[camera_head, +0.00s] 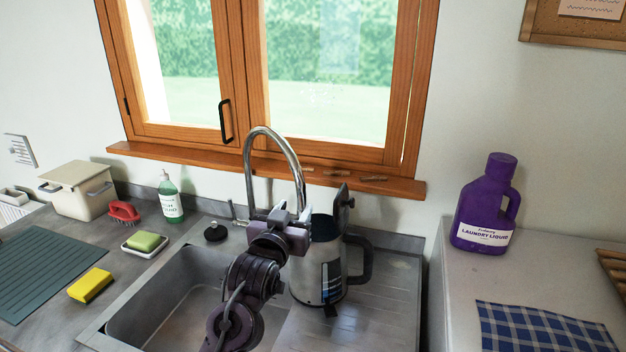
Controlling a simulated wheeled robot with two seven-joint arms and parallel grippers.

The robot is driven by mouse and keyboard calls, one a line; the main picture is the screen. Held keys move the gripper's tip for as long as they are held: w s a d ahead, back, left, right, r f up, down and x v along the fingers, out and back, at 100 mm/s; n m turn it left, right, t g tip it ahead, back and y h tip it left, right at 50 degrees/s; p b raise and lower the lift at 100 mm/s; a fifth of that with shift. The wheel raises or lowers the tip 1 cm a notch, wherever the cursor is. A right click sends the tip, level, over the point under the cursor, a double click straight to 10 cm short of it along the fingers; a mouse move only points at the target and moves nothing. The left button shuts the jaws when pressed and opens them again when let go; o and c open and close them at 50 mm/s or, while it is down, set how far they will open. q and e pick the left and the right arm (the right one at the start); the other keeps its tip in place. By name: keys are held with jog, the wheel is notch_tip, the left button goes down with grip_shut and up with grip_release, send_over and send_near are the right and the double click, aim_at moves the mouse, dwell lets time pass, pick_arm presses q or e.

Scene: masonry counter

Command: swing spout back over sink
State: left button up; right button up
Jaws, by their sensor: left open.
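The chrome gooseneck spout (268,130) rises behind the sink and arches to the right. Its downturned end is near the kettle, to the right of most of the basin. My left gripper (291,213) is open, with its fingertips close to the lower end of the spout. I cannot tell whether they touch it. The sink basin (155,305) is empty where it shows; my left arm hides its right part. The tap's base is partly hidden behind my gripper. My right gripper is not in view.
A steel kettle (335,255) with a dark handle stands on the drainboard (385,300), right beside my gripper. A black plug (215,232), green soap bottle (170,198) and sponges line the left side. A purple laundry bottle (484,205) stands on the right counter.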

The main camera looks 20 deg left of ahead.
aim_at(300, 200)
pick_arm(q)
jog(key=w, duration=0.2)
jog(key=w+p, duration=0.1)
jog(key=shift+r, duration=0.25)
jog(key=w+p, duration=0.1)
jog(key=w, duration=0.3)
jog(key=shift+w+f, duration=0.2)
jog(key=shift+w, duration=0.25)
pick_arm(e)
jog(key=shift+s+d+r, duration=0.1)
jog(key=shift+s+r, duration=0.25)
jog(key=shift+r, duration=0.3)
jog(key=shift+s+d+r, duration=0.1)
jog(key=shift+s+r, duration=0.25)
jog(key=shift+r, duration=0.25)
pick_arm(q)
jog(key=shift+s, duration=0.1)
jog(key=shift+c, duration=0.4)
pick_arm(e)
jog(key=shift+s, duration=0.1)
pick_arm(q)
grip_shut()
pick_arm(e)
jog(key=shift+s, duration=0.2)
